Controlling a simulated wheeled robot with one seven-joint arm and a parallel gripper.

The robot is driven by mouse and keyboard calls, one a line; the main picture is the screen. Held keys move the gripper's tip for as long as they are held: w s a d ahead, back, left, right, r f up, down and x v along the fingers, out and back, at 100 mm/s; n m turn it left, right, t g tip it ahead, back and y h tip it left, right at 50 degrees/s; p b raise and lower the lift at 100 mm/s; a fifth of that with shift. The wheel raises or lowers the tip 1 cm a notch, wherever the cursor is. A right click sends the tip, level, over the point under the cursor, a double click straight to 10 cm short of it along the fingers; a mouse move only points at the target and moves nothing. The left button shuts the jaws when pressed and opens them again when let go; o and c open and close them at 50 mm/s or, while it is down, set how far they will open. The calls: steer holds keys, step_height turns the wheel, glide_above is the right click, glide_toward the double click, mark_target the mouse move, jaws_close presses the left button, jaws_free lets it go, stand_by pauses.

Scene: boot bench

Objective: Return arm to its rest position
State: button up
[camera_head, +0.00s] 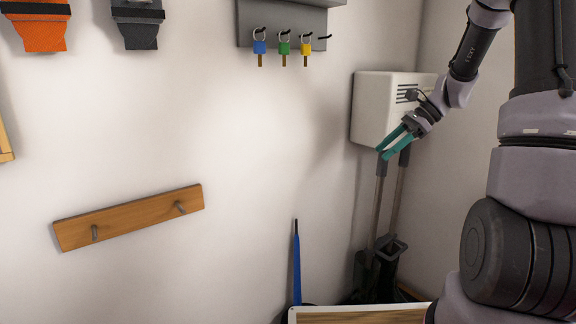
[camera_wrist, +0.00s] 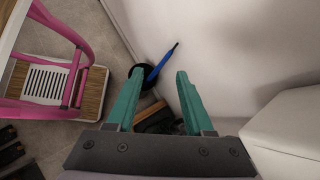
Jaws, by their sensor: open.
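My gripper (camera_head: 391,149) hangs at the right of the head view, in front of the white wall box (camera_head: 370,103). Its two teal fingers point down and to the left. In the wrist view my gripper (camera_wrist: 155,85) shows both fingers apart, with nothing between them but the floor area and objects farther off. My arm comes down from the upper right of the head view, bent at the elbow.
Long-handled tools (camera_head: 383,215) stand in the corner below my gripper. A blue umbrella (camera_head: 297,262) stands left of them. A wooden peg rail (camera_head: 130,218) and a key rack (camera_head: 285,22) hang on the wall. A pink-framed item (camera_wrist: 75,60) stands left in the wrist view.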

steer(key=s+a+r+n+t+h, duration=0.1)
steer(key=s+r+n+t+h, duration=0.2)
steer(key=s+r+n, duration=0.3)
steer(key=s+a+r+n+t+h, duration=0.2)
steer(key=s+r+n, duration=0.4)
steer(key=s, duration=1)
step_height(320, 180, up, 3)
steer(key=shift+f+n+t+h, duration=0.15)
steer(key=shift+n+t+h, duration=0.25)
steer(key=shift+t+h, duration=0.4)
steer(key=shift+s, duration=0.1)
stand_by(0.7)
